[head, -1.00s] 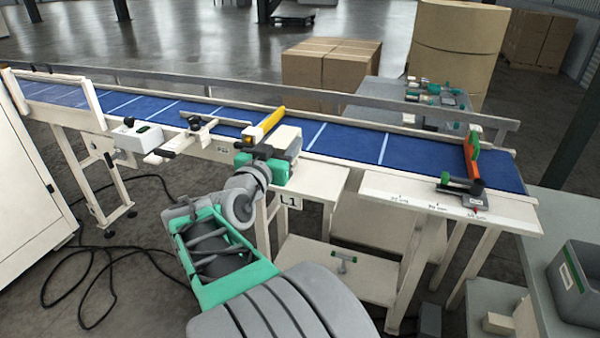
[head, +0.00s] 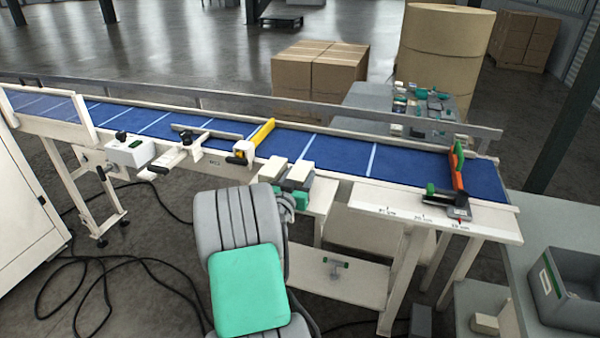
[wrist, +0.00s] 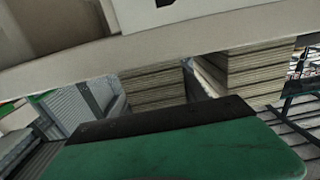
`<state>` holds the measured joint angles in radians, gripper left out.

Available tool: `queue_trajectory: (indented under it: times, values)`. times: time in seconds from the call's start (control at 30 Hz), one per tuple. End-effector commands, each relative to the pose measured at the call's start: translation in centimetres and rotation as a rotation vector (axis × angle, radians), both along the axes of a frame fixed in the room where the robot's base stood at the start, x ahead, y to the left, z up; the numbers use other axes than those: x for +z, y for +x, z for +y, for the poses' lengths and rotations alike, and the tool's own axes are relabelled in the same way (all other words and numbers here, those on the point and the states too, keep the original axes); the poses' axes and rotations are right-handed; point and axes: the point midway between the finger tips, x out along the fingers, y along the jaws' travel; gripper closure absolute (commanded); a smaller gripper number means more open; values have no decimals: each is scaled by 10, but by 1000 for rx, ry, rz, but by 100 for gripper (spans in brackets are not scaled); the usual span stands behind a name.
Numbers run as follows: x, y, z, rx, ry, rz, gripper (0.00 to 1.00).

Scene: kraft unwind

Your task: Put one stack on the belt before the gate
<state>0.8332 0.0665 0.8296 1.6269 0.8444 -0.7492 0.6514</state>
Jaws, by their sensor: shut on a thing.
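My gripper (head: 287,187) is beside the near edge of the blue belt (head: 335,152), by the pale side shelf. It is shut on a pale block, seemingly a stack (head: 300,172), partly hidden by the jaws. In the wrist view, a green finger with a dark pad fills the front, and layered, board-like edges (wrist: 150,85) show behind it under a pale beam. Where the held piece ends is unclear there. A yellow bar (head: 262,134) crosses part of the belt left of my gripper. An orange and green gate-like bar (head: 457,168) stands near the belt's right end.
A metal rail (head: 220,97) runs along the belt's far side. A grey table (head: 370,98) with small items stands behind it. A grey bin (head: 570,285) is at the lower right. The belt between the yellow and orange bars looks clear.

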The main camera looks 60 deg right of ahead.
Motion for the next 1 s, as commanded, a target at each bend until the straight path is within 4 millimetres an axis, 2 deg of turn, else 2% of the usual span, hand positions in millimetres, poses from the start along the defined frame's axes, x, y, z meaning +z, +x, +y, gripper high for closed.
queue_trajectory:
  times: [0.3, 0.33, 0.57, 0.9, 1.0]
  values:
    - [-3, 0, 0, 0, -3, -1, 95]
    - [-3, 0, 0, 0, -2, -1, 48]
    - [-1, 0, 0, 0, -2, -1, 30]
    - [4, 0, 0, 0, -1, -1, 28]
    - [-2, -1, 16, 3, -1, 0, 28]
